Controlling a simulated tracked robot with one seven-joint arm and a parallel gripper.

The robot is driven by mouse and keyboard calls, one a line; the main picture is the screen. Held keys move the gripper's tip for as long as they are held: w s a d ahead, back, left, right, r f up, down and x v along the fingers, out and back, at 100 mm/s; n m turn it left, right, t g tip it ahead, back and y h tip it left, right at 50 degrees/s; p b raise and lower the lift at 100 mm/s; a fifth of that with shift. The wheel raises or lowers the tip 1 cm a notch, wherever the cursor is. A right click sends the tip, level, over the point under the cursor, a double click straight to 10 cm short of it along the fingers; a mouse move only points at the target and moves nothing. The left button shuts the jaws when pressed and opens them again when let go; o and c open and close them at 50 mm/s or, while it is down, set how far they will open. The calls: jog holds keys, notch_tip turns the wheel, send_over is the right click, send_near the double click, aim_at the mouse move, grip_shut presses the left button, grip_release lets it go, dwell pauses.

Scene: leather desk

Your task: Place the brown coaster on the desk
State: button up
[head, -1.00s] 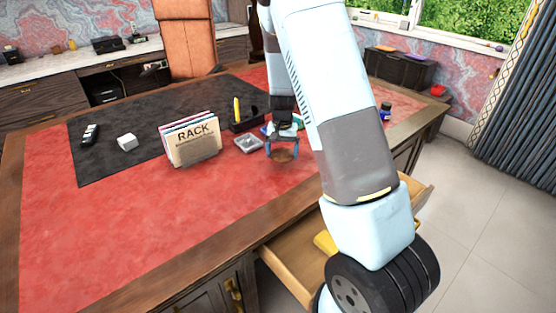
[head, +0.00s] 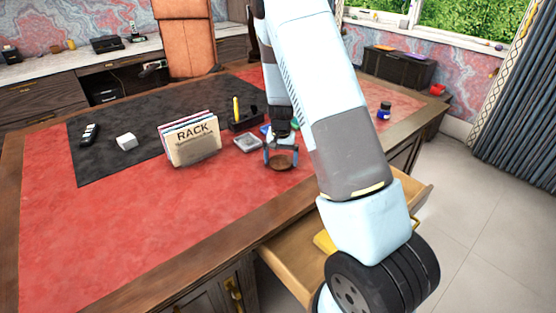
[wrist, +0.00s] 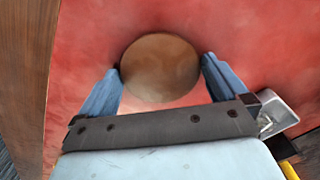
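The round brown coaster (head: 284,163) is between the two blue fingers of my gripper (head: 281,162), at the right part of the red leather desk top (head: 120,225). In the wrist view the coaster (wrist: 160,68) spans the space between the fingertips (wrist: 161,70), which meet its opposite edges. My gripper is shut on it. The coaster lies about flat, at or just above the red leather; I cannot tell if it touches.
A file rack (head: 191,140) stands left of my gripper, with a small grey tray (head: 247,142) and a black pen holder (head: 245,121) behind. A blue bottle (head: 384,111) is at right. An open drawer (head: 290,258) juts out in front. Red leather front-left is clear.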

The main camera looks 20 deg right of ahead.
jog(key=shift+r, duration=0.15)
notch_tip(320, 180, up, 11)
notch_tip(320, 180, up, 11)
jog(key=n+t+y, duration=0.1)
send_over(281, 161)
jog(key=s, duration=0.7)
jog(key=s+r+n+t, duration=0.1)
jog(key=s+r, duration=0.3)
jog(key=s, duration=0.4)
jog(key=s+a+r+n+t, duration=0.1)
jog(key=s+r+t, duration=0.1)
jog(key=s+r, duration=0.3)
jog(key=s+r+n+t+h, duration=0.1)
jog(key=s+r, duration=0.4)
jog(key=s, duration=0.8)
jog(key=shift+a+n+t, duration=0.2)
jog(key=shift+n+t, duration=0.1)
jog(key=shift+s, duration=0.1)
jog(key=shift+c, duration=0.5)
